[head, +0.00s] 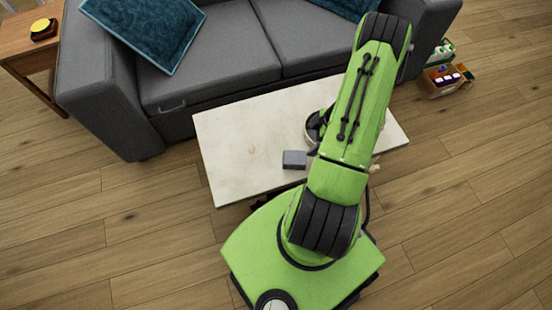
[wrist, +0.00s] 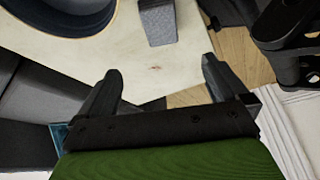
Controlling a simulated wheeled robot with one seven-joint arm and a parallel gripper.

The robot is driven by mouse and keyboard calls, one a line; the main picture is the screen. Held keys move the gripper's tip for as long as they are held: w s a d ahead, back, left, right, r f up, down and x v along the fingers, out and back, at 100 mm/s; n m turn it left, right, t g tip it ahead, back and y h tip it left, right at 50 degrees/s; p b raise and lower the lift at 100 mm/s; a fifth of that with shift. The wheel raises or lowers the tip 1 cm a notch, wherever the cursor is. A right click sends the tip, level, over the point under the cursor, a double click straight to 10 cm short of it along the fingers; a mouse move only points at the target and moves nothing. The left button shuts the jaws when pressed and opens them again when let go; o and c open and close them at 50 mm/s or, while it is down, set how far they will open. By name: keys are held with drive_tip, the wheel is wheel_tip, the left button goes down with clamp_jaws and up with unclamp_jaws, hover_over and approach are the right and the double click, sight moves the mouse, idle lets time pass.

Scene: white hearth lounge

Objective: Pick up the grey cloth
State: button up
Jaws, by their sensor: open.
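The grey cloth (head: 294,160) is a small, grey, block-like shape lying on the white table (head: 235,165), close to the left side of my arm in the head view. In the wrist view the grey cloth (wrist: 158,22) lies at the top centre, cut off by the picture's edge. My gripper (wrist: 160,66) is open, its two fingers apart with nothing between them. The cloth lies beyond the fingertips and apart from them. In the head view my arm hides the gripper.
A dark round thing with a rim (wrist: 75,14) sits on the table left of the cloth in the wrist view. The grey sofa (head: 225,55) with teal cushions (head: 145,30) stands behind the table. An open box of small items (head: 446,78) is on the floor at right. The table's left part is bare.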

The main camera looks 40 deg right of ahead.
drive_tip(key=b, duration=0.3)
approach(295, 157)
drive_tip(key=x, duration=0.5)
drive_tip(key=shift+a+f, duration=0.1)
drive_tip(key=shift+a, duration=0.1)
drive_tip(key=b+x, duration=0.2)
drive_tip(key=x, duration=0.3)
drive_tip(key=shift+d+f+b, duration=0.1)
drive_tip(key=shift+f+b, duration=0.2)
drive_tip(key=shift+b, duration=0.05)
drive_tip(key=shift+r, duration=0.1)
drive_tip(key=shift+c, duration=0.3)
drive_tip(key=c, duration=1)
wheel_tip(295, 157, up, 10)
drive_tip(key=p, duration=0.4)
